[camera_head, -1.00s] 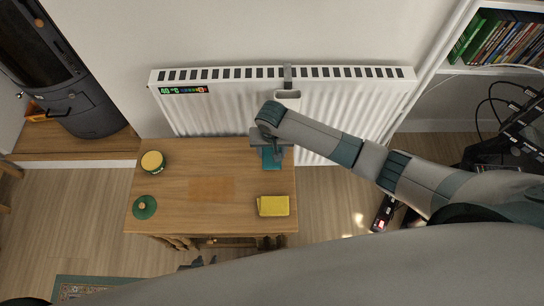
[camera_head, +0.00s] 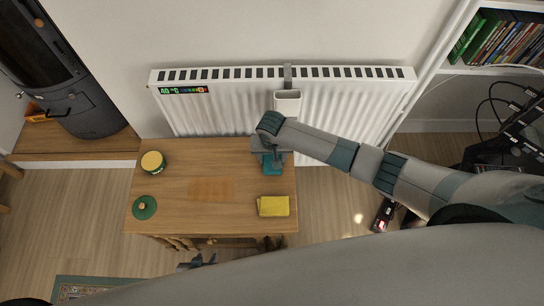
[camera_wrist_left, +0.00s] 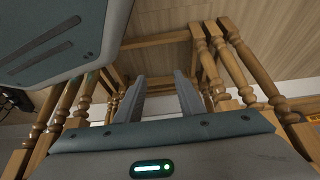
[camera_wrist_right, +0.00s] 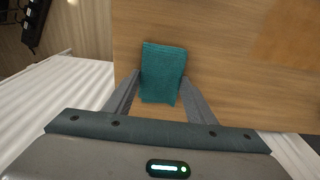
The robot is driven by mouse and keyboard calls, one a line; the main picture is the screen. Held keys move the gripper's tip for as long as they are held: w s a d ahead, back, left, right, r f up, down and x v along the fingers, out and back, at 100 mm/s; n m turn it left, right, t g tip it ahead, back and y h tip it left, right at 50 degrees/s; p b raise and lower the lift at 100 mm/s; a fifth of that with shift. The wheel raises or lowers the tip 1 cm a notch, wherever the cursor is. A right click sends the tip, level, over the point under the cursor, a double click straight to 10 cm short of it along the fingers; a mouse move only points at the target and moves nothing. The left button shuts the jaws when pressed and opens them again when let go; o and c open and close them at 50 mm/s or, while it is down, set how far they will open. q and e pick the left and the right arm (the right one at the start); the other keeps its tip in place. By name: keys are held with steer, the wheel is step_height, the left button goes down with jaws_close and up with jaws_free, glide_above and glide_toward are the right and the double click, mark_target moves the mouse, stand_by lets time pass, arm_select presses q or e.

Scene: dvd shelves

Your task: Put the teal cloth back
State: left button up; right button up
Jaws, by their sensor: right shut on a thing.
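The teal cloth (camera_head: 273,168) is at the back right corner of the wooden table (camera_head: 165,222). In the right wrist view the folded cloth (camera_wrist_right: 162,72) sits between the fingers of my right gripper (camera_wrist_right: 161,88), which is shut on it. In the head view my right gripper (camera_head: 271,158) covers part of the cloth. I cannot tell whether the cloth touches the tabletop. My left gripper (camera_wrist_left: 158,85) is open and empty, low near turned wooden legs; it also shows at the table's front in the head view (camera_head: 198,262).
A yellow cloth (camera_head: 273,206) lies at the table's front right. A yellow-topped tin (camera_head: 152,162) and a round green lid (camera_head: 144,207) are at the left. A white holder (camera_head: 287,104) hangs on the radiator (camera_head: 345,115) behind the table. The table's middle is clear.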

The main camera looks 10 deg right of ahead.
steer(key=o, duration=0.8)
steer(key=shift+f, duration=0.1)
steer(key=shift+o, duration=1.1)
steer(key=shift+r, duration=0.6)
steer(key=r, duration=0.3)
steer(key=shift+s+a+r+p, duration=0.1)
steer(key=shift+s+r+p, duration=0.1)
steer(key=shift+r+p, duration=0.15)
arm_select(q)
steer(key=shift+s+d+r+t, duration=0.15)
steer(key=shift+d+r+t, duration=0.1)
steer(key=shift+d+t, duration=0.2)
arm_select(e)
step_height(320, 180, up, 7)
steer(key=s, duration=0.1)
steer(key=shift+r, duration=0.2)
